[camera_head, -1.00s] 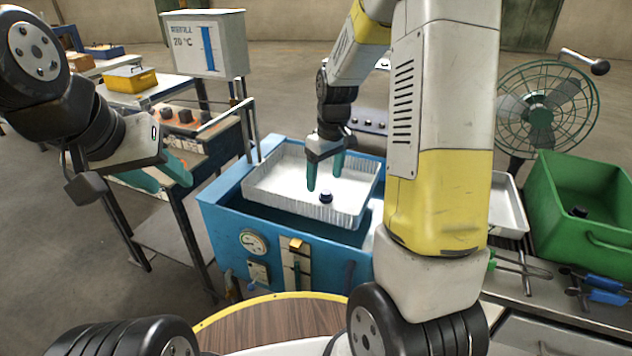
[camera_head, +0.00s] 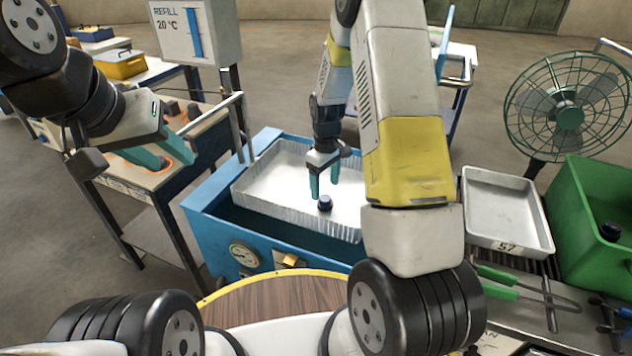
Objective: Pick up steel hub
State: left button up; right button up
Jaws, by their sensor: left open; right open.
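A small dark steel hub (camera_head: 325,203) sits in the white ribbed tray (camera_head: 262,205) in the blue tank. My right gripper (camera_head: 323,194) is open, fingers pointing down, just above and behind the hub. I cannot tell whether a finger touches it. My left gripper (camera_head: 168,158) is open and empty at the left, in front of the furnace bench. A second dark round piece (camera_head: 610,231) lies in the green bin at the right.
The blue tank (camera_head: 205,222) carries a gauge and a handle bar. A grey tray (camera_head: 507,208) marked 57, the green bin (camera_head: 582,215), a fan (camera_head: 568,112) and green-handled tongs (camera_head: 500,283) stand at the right. A refill sign (camera_head: 195,32) stands behind.

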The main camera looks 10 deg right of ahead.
aim_at(325, 197)
notch_tip(325, 197, down, 6)
jog(key=shift+s+r, duration=0.1)
jog(key=shift+r, duration=0.1)
grip_shut()
dwell(0.4)
